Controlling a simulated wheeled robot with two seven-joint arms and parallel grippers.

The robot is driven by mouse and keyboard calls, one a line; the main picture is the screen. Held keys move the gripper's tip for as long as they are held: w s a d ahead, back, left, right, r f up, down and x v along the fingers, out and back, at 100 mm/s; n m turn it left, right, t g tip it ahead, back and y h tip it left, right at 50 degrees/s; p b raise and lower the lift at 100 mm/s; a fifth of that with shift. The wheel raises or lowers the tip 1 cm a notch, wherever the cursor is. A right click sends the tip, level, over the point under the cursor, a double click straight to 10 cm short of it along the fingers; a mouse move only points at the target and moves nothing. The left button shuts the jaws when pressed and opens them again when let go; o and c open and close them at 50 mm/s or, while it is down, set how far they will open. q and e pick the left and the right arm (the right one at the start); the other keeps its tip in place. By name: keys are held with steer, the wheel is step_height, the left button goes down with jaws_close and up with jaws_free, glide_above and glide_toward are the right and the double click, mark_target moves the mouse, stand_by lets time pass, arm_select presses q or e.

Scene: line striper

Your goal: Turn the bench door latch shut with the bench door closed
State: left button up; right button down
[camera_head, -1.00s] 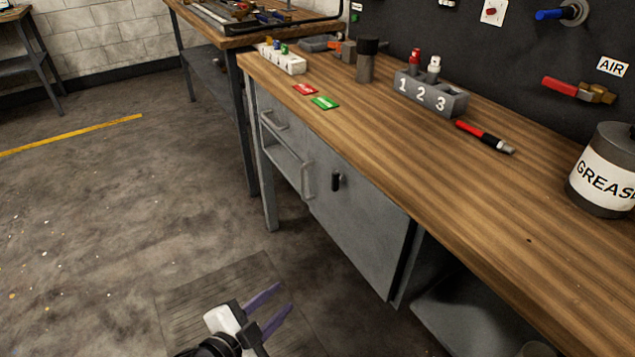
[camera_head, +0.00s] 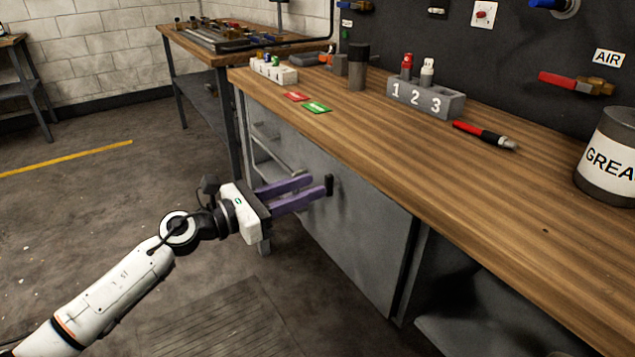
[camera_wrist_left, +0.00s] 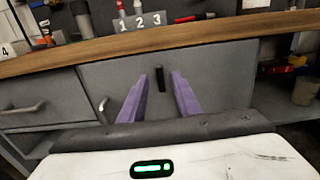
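The grey bench door (camera_head: 362,232) is on the front of the wooden-topped bench and looks closed. Its black latch (camera_head: 329,186) stands about upright near the upper part of the door. In the left wrist view the latch (camera_wrist_left: 160,78) shows between and beyond my fingertips, and the door (camera_wrist_left: 218,75) fills the area behind them. My left gripper (camera_head: 318,184) is open, with its two purple fingers pointing at the latch. It looks empty; whether a finger touches the latch I cannot tell. The gripper also shows in the left wrist view (camera_wrist_left: 160,75). My right gripper is not in view.
The bench top (camera_head: 400,135) overhangs the door. Drawers with a handle (camera_wrist_left: 24,108) are left of the door, and an open shelf (camera_head: 470,335) is to its right. A numbered block (camera_head: 425,98), a red pen-like tool (camera_head: 484,135) and a grease can (camera_head: 608,160) stand or lie on top.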

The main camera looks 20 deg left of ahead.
mark_target(326, 181)
arm_select(q)
steer(key=shift+x, duration=1.65)
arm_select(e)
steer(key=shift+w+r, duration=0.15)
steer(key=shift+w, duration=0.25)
arm_select(q)
steer(key=shift+c, duration=0.2)
jaws_close()
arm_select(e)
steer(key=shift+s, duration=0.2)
